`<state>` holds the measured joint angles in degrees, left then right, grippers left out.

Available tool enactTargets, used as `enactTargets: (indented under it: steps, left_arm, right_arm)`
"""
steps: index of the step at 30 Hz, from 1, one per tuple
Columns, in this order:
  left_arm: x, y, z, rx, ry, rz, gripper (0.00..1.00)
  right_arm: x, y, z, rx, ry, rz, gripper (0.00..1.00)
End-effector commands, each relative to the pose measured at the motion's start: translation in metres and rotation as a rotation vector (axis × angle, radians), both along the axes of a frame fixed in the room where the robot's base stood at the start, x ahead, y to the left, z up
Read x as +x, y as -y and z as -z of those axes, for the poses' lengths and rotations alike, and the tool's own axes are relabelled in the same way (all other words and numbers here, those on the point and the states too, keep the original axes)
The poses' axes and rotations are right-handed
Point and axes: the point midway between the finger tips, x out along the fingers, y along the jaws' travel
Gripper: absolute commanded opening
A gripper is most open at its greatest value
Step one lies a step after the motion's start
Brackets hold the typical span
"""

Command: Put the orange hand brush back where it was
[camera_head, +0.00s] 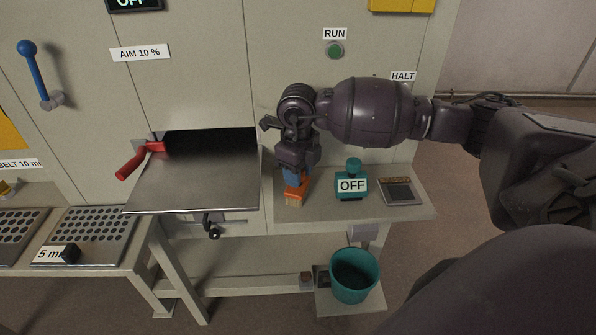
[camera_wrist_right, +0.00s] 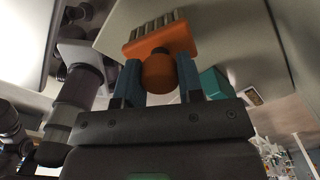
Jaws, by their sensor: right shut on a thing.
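The orange hand brush (camera_head: 296,192) is in the jaws of my right gripper (camera_head: 294,176), over the left part of the small side shelf (camera_head: 325,206) in the head view. Its pale bristles point down toward the shelf; I cannot tell whether they touch it. In the right wrist view, the blue fingers of my right gripper (camera_wrist_right: 159,82) are shut on either side of the brush's round orange handle, and the orange head with its bristles (camera_wrist_right: 158,38) lies beyond the fingertips. My left gripper is not in view.
A teal device labelled OFF (camera_head: 352,184) and a framed grey pad (camera_head: 401,191) stand right of the brush. A metal tray (camera_head: 195,185) with a red handle (camera_head: 138,161) juts out at left. A teal bucket (camera_head: 354,275) stands below the shelf.

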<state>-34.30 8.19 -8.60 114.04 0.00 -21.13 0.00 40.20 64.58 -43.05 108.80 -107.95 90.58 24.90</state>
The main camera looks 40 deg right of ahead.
Motion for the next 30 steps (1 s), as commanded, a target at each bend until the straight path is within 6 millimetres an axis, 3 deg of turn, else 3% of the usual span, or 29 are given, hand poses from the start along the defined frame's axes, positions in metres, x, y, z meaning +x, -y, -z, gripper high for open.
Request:
enactTargets:
  steps: [6, 7, 12, 23, 30]
  left_arm:
    - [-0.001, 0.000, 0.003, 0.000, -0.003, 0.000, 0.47]
    - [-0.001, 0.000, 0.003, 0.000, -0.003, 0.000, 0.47]
    - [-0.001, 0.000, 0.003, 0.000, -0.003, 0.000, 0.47]
    - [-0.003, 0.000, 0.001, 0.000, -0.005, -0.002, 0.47]
    - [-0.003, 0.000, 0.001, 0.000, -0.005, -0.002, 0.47]
  right_arm:
    - [0.000, 0.000, 0.003, 0.000, -0.001, 0.000, 0.12]
    - [0.000, 0.000, 0.003, 0.000, -0.001, 0.000, 0.36]
    - [0.000, 0.000, 0.002, 0.000, 0.000, 0.000, 0.60]
    - [0.000, 0.000, -0.003, 0.000, 0.001, 0.000, 0.60]
    - [0.001, 0.000, -0.039, 0.000, 0.004, 0.001, 0.60]
